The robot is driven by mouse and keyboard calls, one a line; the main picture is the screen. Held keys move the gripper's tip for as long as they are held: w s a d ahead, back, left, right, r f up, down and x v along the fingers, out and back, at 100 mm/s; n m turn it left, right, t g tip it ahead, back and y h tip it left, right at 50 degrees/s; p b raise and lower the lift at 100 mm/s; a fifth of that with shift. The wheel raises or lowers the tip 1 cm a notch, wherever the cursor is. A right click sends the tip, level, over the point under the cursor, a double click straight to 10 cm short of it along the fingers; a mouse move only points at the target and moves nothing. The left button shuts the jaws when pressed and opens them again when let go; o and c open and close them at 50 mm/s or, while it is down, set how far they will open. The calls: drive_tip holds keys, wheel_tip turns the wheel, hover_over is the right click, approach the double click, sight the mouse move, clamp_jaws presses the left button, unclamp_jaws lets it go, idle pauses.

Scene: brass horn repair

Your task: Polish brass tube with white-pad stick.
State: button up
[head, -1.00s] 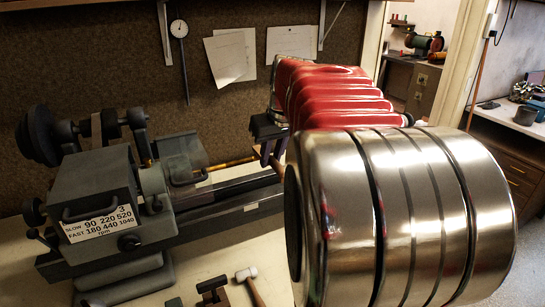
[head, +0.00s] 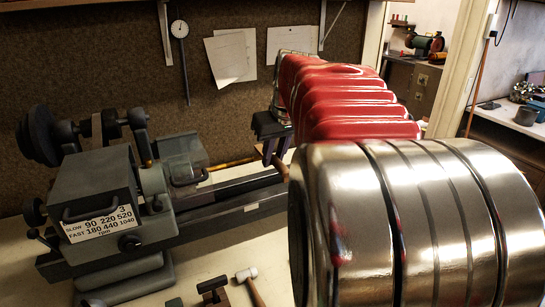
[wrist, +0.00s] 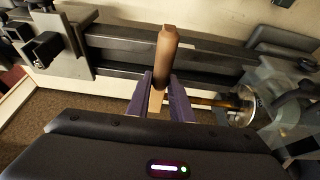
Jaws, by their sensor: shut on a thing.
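The brass tube (head: 232,162) lies along the lathe, running from the chuck end toward the right. In the wrist view the brass tube (wrist: 216,101) shows to the right of my gripper, beside the round chuck. My gripper (wrist: 161,92) has purple fingers shut on the wooden stick (wrist: 165,58). The stick's dark brown end stands up between the fingers, with paler wood below. Its white pad is not visible. In the head view my gripper (head: 270,150) is at the tube's right end, mostly behind my arm. Contact between pad and tube cannot be told.
The grey lathe (head: 110,195) fills the left, with its bed running right behind my arm. A white-headed mallet (head: 248,274) and a dark tool (head: 212,288) lie on the bench in front. A dial gauge (head: 180,29) and papers hang on the wall.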

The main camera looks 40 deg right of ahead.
drive_tip(key=shift+s+a+r, duration=0.2)
drive_tip(key=shift+s+r, duration=0.25)
drive_tip(key=shift+s, duration=0.1)
drive_tip(key=shift+s+a+r, duration=0.15)
drive_tip(key=shift+s+r, duration=0.25)
drive_tip(key=shift+s, duration=0.15)
drive_tip(key=shift+f, duration=0.1)
